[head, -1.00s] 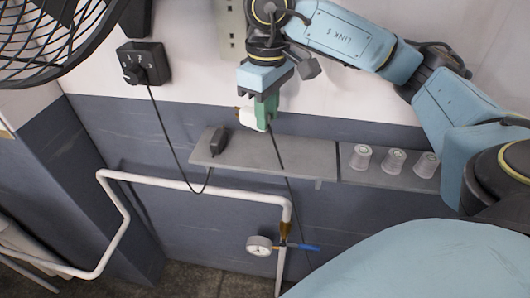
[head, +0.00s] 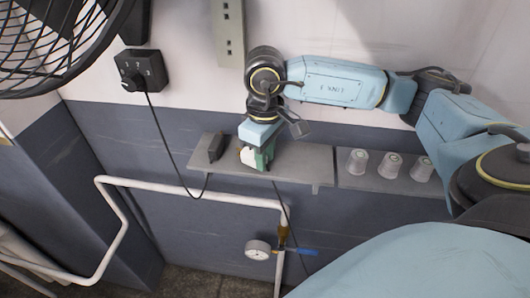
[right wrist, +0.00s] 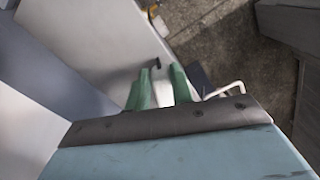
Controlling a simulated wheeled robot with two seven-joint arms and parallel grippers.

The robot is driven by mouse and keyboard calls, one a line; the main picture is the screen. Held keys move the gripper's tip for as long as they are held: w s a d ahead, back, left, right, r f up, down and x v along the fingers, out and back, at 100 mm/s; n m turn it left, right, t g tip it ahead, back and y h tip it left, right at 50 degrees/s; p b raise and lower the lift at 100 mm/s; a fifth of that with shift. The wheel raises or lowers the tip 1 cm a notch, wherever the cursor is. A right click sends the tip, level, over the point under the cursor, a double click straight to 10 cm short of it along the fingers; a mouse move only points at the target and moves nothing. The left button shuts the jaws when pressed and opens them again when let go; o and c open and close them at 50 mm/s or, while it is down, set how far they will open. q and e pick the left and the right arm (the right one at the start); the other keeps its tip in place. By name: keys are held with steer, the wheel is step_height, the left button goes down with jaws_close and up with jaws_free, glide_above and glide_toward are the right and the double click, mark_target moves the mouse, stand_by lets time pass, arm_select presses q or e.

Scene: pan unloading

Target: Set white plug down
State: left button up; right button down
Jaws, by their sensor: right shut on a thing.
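The white plug (head: 249,156) is held in my right gripper (head: 257,163), low over the left part of the grey wall shelf (head: 305,160). My right gripper's green fingers point down and are shut on the plug, hiding part of it. A dark cord hangs below the shelf under the gripper. I cannot tell whether the plug touches the shelf. The right wrist view shows the green fingers (right wrist: 161,88) with the pale shelf (right wrist: 105,45) beyond them. My left gripper is not in view.
A black plug (head: 216,147) stands on the shelf left of my gripper. Three pale cups (head: 390,166) stand on the shelf's right part. A black socket box (head: 141,74) with a cord, a slotted metal strip (head: 229,30) and a fan (head: 60,40) are nearby. A white pipe (head: 200,191) runs below.

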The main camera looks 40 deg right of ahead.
steer(key=shift+f, duration=0.15)
steer(key=c, duration=1.2)
jaws_free()
step_height(320, 180, up, 12)
steer(key=shift+r, duration=0.25)
steer(key=shift+f, duration=0.1)
